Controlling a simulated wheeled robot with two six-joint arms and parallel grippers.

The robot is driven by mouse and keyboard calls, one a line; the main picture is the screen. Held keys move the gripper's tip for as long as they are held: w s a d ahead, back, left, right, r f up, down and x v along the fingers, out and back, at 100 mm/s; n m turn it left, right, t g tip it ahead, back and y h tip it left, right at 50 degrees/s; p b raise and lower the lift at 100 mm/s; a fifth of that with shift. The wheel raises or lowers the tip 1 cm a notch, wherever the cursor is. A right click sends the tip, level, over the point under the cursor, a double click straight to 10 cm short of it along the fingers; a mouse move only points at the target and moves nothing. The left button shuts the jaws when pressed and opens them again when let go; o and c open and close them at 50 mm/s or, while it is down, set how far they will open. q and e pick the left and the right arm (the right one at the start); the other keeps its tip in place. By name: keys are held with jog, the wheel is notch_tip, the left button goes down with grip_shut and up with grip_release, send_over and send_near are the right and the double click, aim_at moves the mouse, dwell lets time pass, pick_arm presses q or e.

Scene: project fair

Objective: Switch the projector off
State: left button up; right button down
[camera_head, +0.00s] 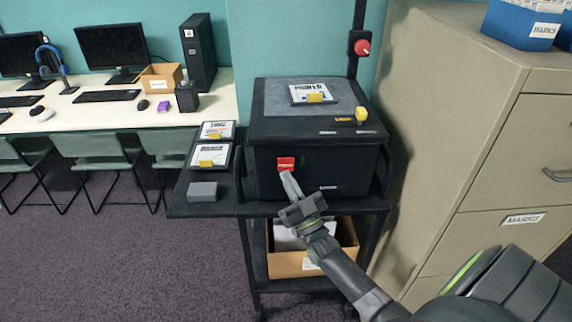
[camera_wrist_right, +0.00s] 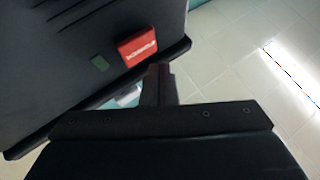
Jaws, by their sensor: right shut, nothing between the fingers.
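The projector (camera_head: 330,165) is a black box-shaped overhead projector on a dark cart, with a grey top and an upright post. A red switch (camera_head: 286,163) is on its front face. The shut fingers also show in the right wrist view (camera_wrist_right: 158,82). My left gripper is not in view.
A side shelf (camera_head: 180,206) of the cart holds labelled cards (camera_head: 208,157) and a grey block (camera_head: 203,191). A cardboard box (camera_head: 290,264) sits on the lower shelf. A beige filing cabinet (camera_head: 480,130) stands close on the right. A computer desk (camera_head: 60,118) is at the left.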

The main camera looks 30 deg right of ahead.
jog(key=shift+s+a+p, duration=0.2)
jog(key=shift+s+a, duration=0.25)
jog(key=shift+s, duration=0.25)
jog(key=shift+s+a+p, duration=0.25)
jog(key=shift+s+a, duration=0.15)
jog(key=shift+s, duration=0.35)
jog(key=shift+s+a+p, duration=0.2)
jog(key=shift+s+a, duration=0.25)
jog(key=shift+s, duration=0.25)
jog(key=s+d+f+g, duration=0.1)
jog(key=s+f+g, duration=0.25)
jog(key=f, duration=0.75)
jog(key=s+f+g+h, duration=0.1)
jog(key=s+f+g, duration=0.3)
jog(key=f, duration=0.8)
jog(key=s+d+f+g, duration=0.1)
jog(key=s+f+g, duration=0.3)
jog(key=f, duration=0.7)
jog(key=s+a+f+g, duration=0.1)
jog(key=s+f+g, duration=0.5)
jog(key=s, duration=0.9)
jog(key=s+a+f+g, duration=0.2)
jog(key=s+f+g, duration=0.4)
jog(key=s+f, duration=0.6)
jog(key=s, duration=0.3)
jog(key=shift+s+m, duration=0.4)
jog(key=shift+a+g, duration=0.1)
jog(key=shift+g, duration=0.15)
